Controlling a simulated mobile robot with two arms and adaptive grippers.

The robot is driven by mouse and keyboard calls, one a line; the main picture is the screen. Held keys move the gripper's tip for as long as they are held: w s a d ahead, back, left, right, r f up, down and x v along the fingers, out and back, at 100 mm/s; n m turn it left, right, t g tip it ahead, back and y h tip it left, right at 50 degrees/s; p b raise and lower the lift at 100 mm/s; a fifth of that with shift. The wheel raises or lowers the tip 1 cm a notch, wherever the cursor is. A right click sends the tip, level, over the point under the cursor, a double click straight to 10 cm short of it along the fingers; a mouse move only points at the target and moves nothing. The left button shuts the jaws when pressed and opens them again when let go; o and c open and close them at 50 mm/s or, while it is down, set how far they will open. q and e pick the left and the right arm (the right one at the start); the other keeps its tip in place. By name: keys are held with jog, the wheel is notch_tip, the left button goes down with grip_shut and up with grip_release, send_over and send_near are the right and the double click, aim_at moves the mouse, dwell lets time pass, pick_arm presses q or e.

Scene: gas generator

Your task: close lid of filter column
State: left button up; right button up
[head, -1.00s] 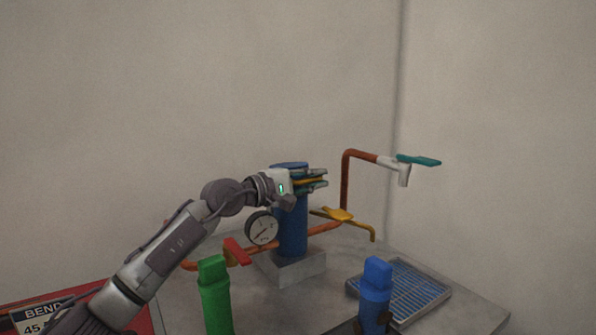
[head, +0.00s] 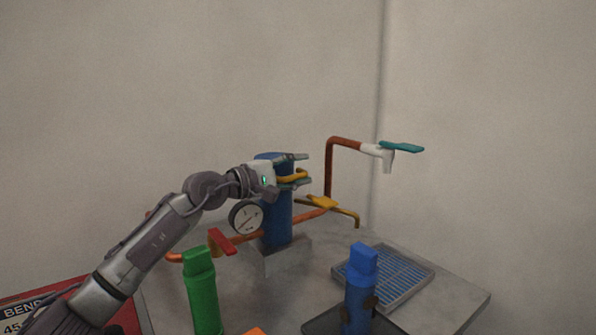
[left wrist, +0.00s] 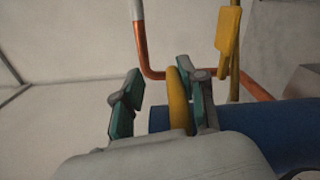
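The blue filter column (head: 276,215) stands upright on a grey block on the table. Its blue top (head: 272,157) shows just behind my left gripper; whether the lid is seated I cannot tell. My left gripper (head: 298,170) is at the upper part of the column, fingers pointing right and spread apart. A yellow curved handle (head: 291,177) lies between the fingers. In the left wrist view the yellow handle (left wrist: 178,98) is between the green-padded fingers (left wrist: 163,105), close to the right one, with the blue column (left wrist: 250,135) beside it. My right gripper is out of view.
A pressure gauge (head: 246,217) and orange pipe with red valve (head: 221,241) are beside the column. A yellow valve (head: 322,202) and tap with teal handle (head: 402,147) are to the right. Green (head: 203,295) and blue (head: 359,290) bottle-like objects stand in front, near a drain grate (head: 432,273).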

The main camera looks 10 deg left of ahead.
pick_arm(q)
jog(key=v, duration=1.2)
